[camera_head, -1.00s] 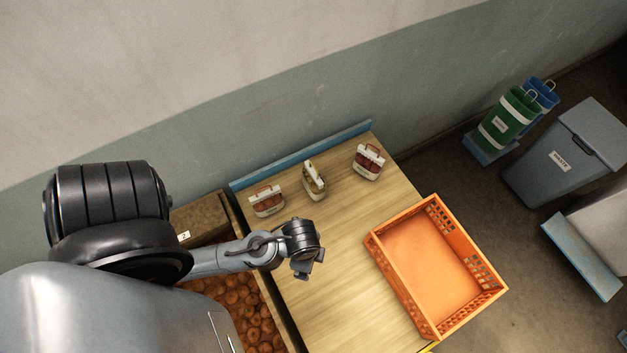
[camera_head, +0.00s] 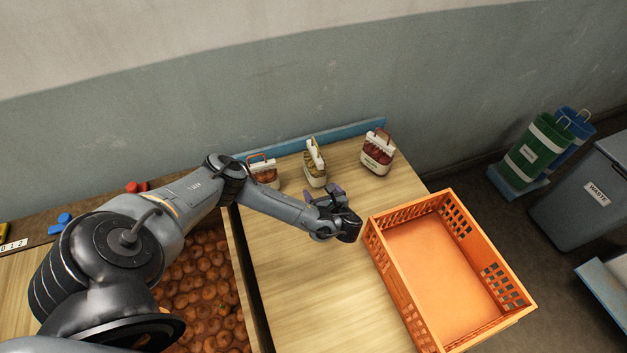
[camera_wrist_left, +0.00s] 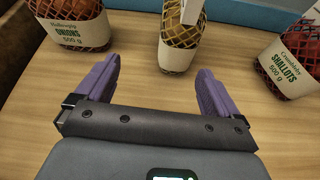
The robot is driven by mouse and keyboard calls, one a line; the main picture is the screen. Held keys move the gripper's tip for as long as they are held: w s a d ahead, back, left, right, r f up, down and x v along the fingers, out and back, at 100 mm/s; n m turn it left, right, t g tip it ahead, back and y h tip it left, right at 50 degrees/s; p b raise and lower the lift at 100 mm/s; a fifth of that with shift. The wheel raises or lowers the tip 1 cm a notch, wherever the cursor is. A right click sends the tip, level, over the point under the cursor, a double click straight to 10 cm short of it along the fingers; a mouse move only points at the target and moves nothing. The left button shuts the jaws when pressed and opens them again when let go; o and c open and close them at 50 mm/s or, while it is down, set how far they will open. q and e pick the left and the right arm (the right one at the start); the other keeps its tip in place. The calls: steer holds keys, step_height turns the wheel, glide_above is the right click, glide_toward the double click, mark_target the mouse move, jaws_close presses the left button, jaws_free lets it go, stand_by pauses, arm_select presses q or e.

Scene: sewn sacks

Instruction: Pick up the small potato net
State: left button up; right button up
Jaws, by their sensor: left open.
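The small potato net (camera_head: 316,166) is the middle of the three nets at the back of the wooden table. My right gripper is not in view.
An onions net (camera_head: 264,172) stands left of the potato net, partly behind my left arm, and a shallots net (camera_head: 377,155) stands right. An orange crate (camera_head: 398,283) is at the right. A blue ledge (camera_head: 350,130) borders the back. A bin of onion-like produce (camera_head: 203,290) is left.

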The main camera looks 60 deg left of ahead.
mark_target(322, 171)
arm_select(q)
steer(key=shift+n, duration=0.3)
steer(key=w+a, duration=0.2)
steer(key=w+a+r+b, duration=0.1)
steer(key=w+a, duration=0.1)
steer(key=a, duration=0.1)
steer(key=shift+w+a, duration=0.1)
steer(key=shift+w, duration=0.15)
steer(key=shift+a+f+t, duration=0.15)
steer(key=shift+a, duration=0.35)
steer(key=shift+a+f+t, duration=0.15)
steer(key=shift+a, duration=0.3)
steer(key=x, duration=0.2)
steer(key=b+x, duration=0.1)
steer(key=shift+s+a, duration=0.2)
steer(key=shift+s, duration=0.05)
steer(key=shift+w+a+f, duration=0.1)
steer(key=shift+w+a, duration=0.05)
steer(key=shift+a, duration=0.35)
steer(key=shift+c, duration=0.2)
